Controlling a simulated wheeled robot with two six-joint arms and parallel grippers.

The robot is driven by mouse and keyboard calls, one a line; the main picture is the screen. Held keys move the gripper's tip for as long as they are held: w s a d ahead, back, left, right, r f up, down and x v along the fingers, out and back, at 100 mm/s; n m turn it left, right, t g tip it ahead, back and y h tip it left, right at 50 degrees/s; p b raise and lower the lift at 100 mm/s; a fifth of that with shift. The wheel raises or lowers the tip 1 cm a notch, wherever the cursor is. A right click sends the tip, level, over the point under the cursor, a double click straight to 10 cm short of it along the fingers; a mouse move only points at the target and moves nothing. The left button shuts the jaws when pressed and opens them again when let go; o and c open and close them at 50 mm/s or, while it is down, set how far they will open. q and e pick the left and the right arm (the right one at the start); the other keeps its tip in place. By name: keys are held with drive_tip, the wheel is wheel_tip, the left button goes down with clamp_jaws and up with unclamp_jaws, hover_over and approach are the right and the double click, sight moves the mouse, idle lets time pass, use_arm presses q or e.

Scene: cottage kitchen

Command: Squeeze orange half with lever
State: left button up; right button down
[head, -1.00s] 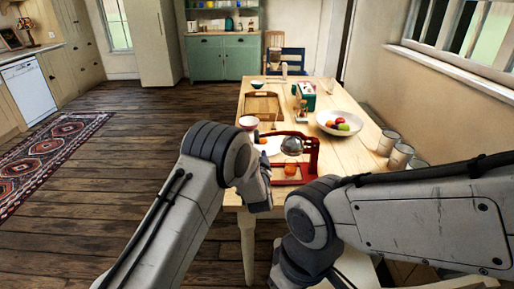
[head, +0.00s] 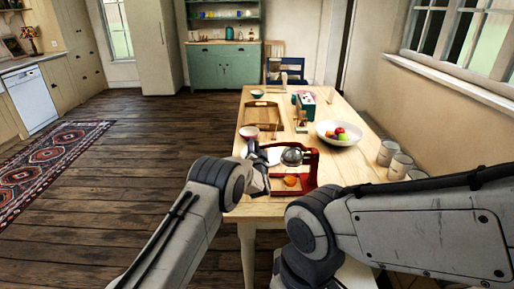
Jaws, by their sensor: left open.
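A red lever press (head: 311,167) stands at the near end of the wooden table. Its silver dome (head: 292,156) hangs above the red base, apart from it. An orange half (head: 291,181) sits on the base under the dome. My left gripper (head: 256,153) is open, just left of the dome and in front of a white board or plate (head: 275,154). I cannot tell whether it touches the press. The lever handle is hard to make out. My right arm crosses the lower right of the head view; its gripper is out of view.
A pink-white bowl (head: 249,132) and a wooden tray (head: 262,115) lie beyond my left gripper. A fruit bowl (head: 339,133) stands to the right, with several grey cups (head: 388,152) along the table's right edge. A green box (head: 305,103) stands farther back.

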use_arm(q)
clamp_jaws()
drive_tip(key=shift+r, duration=0.15)
idle(1.3)
